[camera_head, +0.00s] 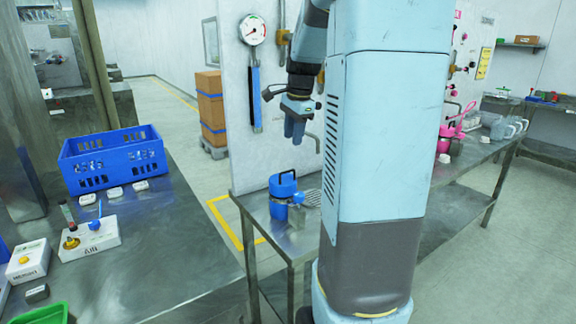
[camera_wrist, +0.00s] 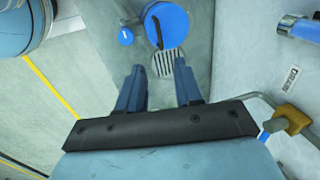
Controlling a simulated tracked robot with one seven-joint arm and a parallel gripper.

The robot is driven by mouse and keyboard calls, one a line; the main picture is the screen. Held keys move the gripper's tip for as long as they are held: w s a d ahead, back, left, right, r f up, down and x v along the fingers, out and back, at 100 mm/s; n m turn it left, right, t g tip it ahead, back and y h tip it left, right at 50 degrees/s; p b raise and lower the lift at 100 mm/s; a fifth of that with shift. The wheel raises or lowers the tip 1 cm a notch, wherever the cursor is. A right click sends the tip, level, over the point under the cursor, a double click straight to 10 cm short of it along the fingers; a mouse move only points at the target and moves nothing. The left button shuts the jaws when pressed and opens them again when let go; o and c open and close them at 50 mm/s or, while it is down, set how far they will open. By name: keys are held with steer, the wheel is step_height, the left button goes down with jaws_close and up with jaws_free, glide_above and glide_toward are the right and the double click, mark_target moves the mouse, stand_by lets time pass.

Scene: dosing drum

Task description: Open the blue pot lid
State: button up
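The blue pot (camera_head: 284,194) stands on a metal side table in the middle of the head view. Its blue lid (camera_head: 283,182) sits on top, with a dark handle arching over it. In the wrist view the round blue lid (camera_wrist: 168,25) shows from above, with the dark handle across it. My gripper (camera_head: 294,132) hangs above the pot, pointing down, apart from it. In the wrist view my gripper (camera_wrist: 162,75) has its two fingers spread with nothing between them.
A metal drain grate (camera_head: 312,197) lies right of the pot. A wall panel (camera_head: 262,150) with a gauge (camera_head: 252,30) rises behind. A blue crate (camera_head: 112,160) and small boxes stand on the left table. A pink pot (camera_head: 447,138) stands on the right bench.

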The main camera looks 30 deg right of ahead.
glide_above(288, 182)
step_height(288, 182, down, 11)
steer(key=shift+s+d+r, duration=0.1)
stand_by(0.3)
jaws_close()
stand_by(1.1)
